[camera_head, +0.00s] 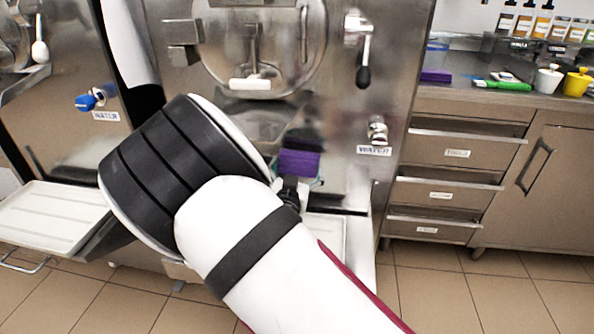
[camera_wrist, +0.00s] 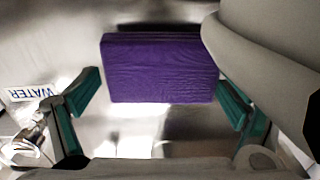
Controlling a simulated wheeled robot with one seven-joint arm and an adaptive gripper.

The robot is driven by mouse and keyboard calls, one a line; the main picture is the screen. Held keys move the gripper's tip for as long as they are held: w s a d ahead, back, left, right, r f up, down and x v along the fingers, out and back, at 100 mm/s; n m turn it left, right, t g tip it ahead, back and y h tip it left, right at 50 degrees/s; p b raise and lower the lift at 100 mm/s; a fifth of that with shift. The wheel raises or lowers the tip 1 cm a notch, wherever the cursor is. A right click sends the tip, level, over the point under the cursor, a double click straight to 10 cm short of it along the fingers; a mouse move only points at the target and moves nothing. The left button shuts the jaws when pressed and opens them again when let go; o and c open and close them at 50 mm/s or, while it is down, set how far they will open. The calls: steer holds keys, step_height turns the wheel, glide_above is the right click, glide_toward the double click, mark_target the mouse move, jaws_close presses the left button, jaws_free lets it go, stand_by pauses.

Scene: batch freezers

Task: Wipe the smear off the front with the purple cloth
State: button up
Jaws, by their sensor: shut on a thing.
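The purple cloth (camera_head: 299,162) is a folded block held against or just in front of the steel front (camera_head: 335,120) of the middle freezer. My gripper (camera_head: 291,184) is mostly hidden behind my arm in the head view. In the wrist view, the purple cloth (camera_wrist: 160,68) sits between the teal finger pads of my gripper (camera_wrist: 160,98), which is shut on it. Whether the cloth touches the steel is hard to tell. I cannot make out a smear; my arm and the cloth hide part of the front, and reflections blur the rest.
A tap with a WATER label (camera_head: 374,150) and a black-handled lever (camera_head: 363,70) stick out right of the cloth. A white tray (camera_head: 50,215) juts out at left. Drawers (camera_head: 450,180) stand at right; the counter above holds another purple item (camera_head: 435,76), a green-handled tool and cups.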

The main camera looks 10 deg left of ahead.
mark_target(313, 168)
steer(key=shift+w+b, duration=0.45)
steer(key=shift+w, duration=0.55)
stand_by(0.4)
steer(key=shift+d, duration=0.15)
steer(key=shift+s+d, duration=0.15)
steer(key=shift+d, duration=1.75)
steer(key=shift+b, duration=0.35)
steer(key=shift+w+a, duration=0.25)
steer(key=shift+a, duration=0.75)
steer(key=shift+w+a+r+b, duration=0.15)
steer(key=shift+a+b, duration=0.2)
steer(key=shift+a, duration=0.75)
steer(key=shift+c, duration=1.1)
